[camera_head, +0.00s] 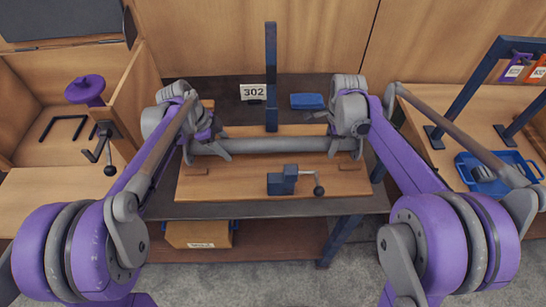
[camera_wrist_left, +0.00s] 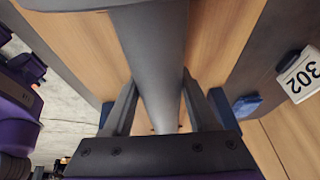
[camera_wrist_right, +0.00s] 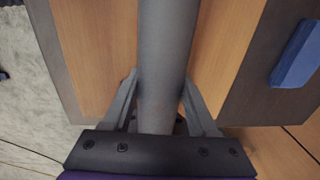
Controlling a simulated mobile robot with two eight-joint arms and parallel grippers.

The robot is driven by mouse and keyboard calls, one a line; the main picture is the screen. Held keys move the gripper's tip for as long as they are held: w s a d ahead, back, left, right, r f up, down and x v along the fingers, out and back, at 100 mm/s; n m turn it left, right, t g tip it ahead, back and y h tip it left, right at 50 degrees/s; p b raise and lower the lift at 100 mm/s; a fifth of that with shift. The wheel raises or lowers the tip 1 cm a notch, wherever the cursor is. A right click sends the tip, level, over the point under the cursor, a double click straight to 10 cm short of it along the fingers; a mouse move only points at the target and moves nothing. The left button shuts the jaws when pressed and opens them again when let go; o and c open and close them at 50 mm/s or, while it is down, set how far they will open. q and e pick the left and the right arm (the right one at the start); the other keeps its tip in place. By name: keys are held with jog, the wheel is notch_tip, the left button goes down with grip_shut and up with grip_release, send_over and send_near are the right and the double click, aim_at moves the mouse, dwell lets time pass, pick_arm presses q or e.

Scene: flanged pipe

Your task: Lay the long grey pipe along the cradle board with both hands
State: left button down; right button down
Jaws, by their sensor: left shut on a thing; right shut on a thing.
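The long grey pipe (camera_head: 270,145) lies level from left to right over the wooden cradle board (camera_head: 240,187) in the head view. My left gripper (camera_head: 196,150) is shut on the pipe near its left end. My right gripper (camera_head: 350,146) is shut on it near its right end. The pipe runs between the fingers in the left wrist view (camera_wrist_left: 155,70) and in the right wrist view (camera_wrist_right: 165,60). I cannot tell whether the pipe touches the board or is held just above it.
A dark blue clamp with a crank (camera_head: 285,181) stands on the board in front of the pipe. A blue post (camera_head: 271,75) rises behind it. A 302 sign (camera_head: 253,92) and a blue block (camera_head: 307,101) are at the back. A blue tray (camera_head: 497,172) is at the right.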

pick_arm(q)
jog(key=shift+f, duration=0.45)
pick_arm(e)
jog(key=shift+f, duration=0.4)
pick_arm(q)
jog(key=c, duration=0.6)
grip_release()
jog(key=shift+f, duration=0.15)
pick_arm(e)
jog(key=c, duration=0.6)
grip_release()
jog(key=shift+f, duration=0.15)
pick_arm(q)
jog(key=o, duration=0.4)
pick_arm(e)
jog(key=o, duration=0.4)
pick_arm(q)
jog(key=v, duration=1.1)
jog(key=shift+a+r, duration=0.1)
jog(key=shift+r, duration=0.45)
pick_arm(e)
jog(key=shift+r, duration=0.25)
jog(key=r, duration=0.7)
jog(key=s+r, duration=0.1)
jog(key=r, duration=0.3)
jog(key=shift+r, duration=0.3)
